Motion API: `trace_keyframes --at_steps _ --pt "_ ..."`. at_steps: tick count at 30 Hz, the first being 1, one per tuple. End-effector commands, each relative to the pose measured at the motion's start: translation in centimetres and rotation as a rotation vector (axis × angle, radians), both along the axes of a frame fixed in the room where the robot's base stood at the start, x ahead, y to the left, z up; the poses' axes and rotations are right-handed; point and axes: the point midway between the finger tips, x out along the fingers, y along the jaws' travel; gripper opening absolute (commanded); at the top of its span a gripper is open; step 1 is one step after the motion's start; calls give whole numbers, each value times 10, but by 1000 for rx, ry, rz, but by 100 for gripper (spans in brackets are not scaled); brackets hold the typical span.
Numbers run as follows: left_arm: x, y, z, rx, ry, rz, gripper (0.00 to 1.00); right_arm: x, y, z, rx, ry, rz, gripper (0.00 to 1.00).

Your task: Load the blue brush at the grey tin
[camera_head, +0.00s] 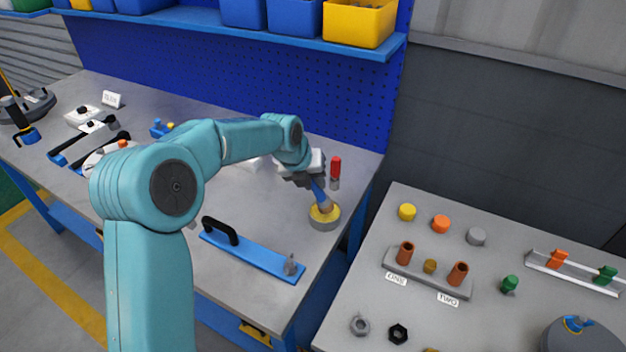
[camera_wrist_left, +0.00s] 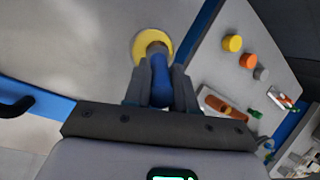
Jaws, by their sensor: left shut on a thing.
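My left gripper (camera_head: 312,181) is shut on the blue brush (camera_head: 319,195) and holds it tilted, bristles down. The bristle end is at the opening of the grey tin (camera_head: 324,226), which has a yellow inside and stands near the right edge of the bench. In the left wrist view, the brush (camera_wrist_left: 160,82) sits between the fingers and its tip overlaps the yellow tin top (camera_wrist_left: 139,49). I cannot tell how deep the bristles reach. My right gripper is not in view.
A red-handled tool (camera_head: 336,168) stands just behind the tin. A blue bar with a black handle (camera_head: 250,256) lies in front of it. A second table (camera_head: 372,275) on the right holds pegs, caps and nuts, across a gap from the bench. A blue pegboard (camera_head: 300,95) stands behind.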

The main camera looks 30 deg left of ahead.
Motion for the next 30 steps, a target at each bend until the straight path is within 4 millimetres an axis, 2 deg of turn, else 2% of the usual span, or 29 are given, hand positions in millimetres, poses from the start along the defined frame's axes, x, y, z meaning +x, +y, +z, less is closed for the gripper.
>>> trace_keyframes --at_steps 30 --pt "0 0 -8 0 0 0 0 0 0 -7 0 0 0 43"
